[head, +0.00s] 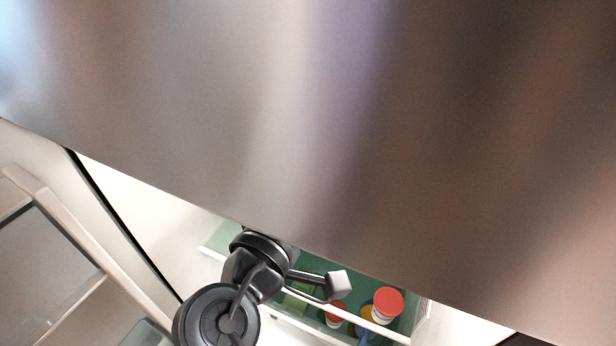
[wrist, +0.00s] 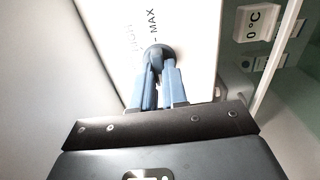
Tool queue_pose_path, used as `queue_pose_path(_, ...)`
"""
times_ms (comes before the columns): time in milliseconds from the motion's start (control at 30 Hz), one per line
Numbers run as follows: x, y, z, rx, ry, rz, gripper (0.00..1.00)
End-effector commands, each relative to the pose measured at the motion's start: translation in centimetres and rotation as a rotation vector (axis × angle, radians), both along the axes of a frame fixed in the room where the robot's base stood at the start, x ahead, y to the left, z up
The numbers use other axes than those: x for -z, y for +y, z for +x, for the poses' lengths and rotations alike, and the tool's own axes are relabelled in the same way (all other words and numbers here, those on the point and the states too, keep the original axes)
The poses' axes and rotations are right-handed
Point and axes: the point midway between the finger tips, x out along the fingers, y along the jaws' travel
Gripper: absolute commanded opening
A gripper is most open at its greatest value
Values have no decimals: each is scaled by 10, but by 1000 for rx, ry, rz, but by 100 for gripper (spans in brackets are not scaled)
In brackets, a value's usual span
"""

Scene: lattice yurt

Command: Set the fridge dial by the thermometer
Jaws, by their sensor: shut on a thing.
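In the wrist view, my gripper (wrist: 157,72) has its two blue fingers shut on a small dark round dial knob (wrist: 160,52). The knob sits on a white panel (wrist: 192,72) printed with "MAX" and a partly hidden word ending like "HIGH". The fingers cover much of the knob, so I cannot tell where its pointer stands. A white thermometer display (wrist: 257,22) at the upper right reads 0 °C. In the head view my dark arm reaches into the fridge; the dial and thermometer do not show there.
A large brushed-metal fridge surface (head: 300,110) fills the upper head view. Below it, a shelf with a white front edge (head: 330,308) holds red-lidded containers (head: 388,301). A door with racks (head: 75,235) stands at the left, close to my arm.

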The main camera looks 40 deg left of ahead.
Motion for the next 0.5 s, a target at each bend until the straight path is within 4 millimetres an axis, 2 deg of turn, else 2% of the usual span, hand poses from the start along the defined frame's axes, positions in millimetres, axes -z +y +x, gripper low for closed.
queue_pose_path(300,1,1,-1,-3,0,-4,0)
queue_pose_path(333,1,1,-1,-3,0,-4,15)
queue_pose_path(500,1,1,-1,-2,0,-3,31)
